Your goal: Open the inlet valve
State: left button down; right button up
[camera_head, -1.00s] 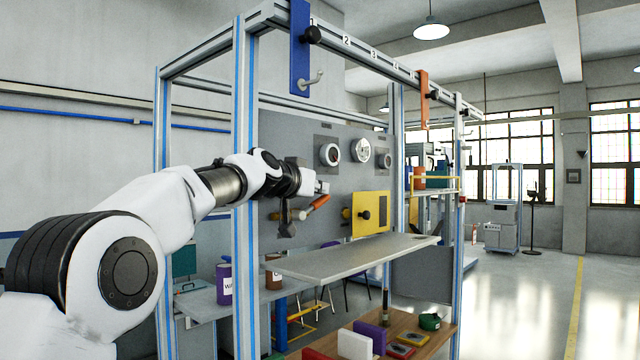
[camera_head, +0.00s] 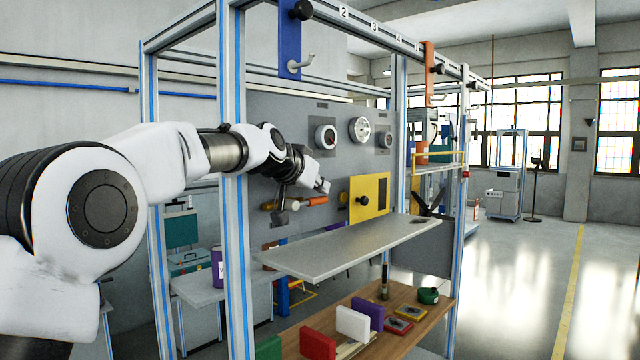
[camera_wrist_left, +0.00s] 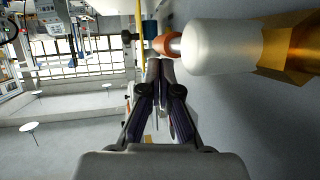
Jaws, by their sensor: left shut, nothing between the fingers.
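The inlet valve appears to be the brass fitting (camera_head: 268,206) with an orange handle (camera_head: 316,201) on the grey panel. The handle lies nearly level in the head view. My left gripper (camera_head: 325,187) is just above the handle, its fingers shut and empty. In the left wrist view the shut fingers (camera_wrist_left: 160,70) point towards an orange part (camera_wrist_left: 160,44) beside a white cylinder (camera_wrist_left: 222,47) and a brass hexagonal piece (camera_wrist_left: 290,45). Whether the fingertips touch the orange part I cannot tell. My right gripper is not in view.
A yellow plate (camera_head: 369,196) with a black knob and round gauges (camera_head: 359,129) are on the panel. A grey shelf (camera_head: 345,247) juts out below. A blue-striped frame upright (camera_head: 233,270) stands by my left arm.

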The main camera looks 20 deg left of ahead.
pick_arm(q)
jog(key=v, duration=0.7)
jog(key=shift+s, duration=0.15)
dwell(0.3)
jog(key=shift+s, duration=0.1)
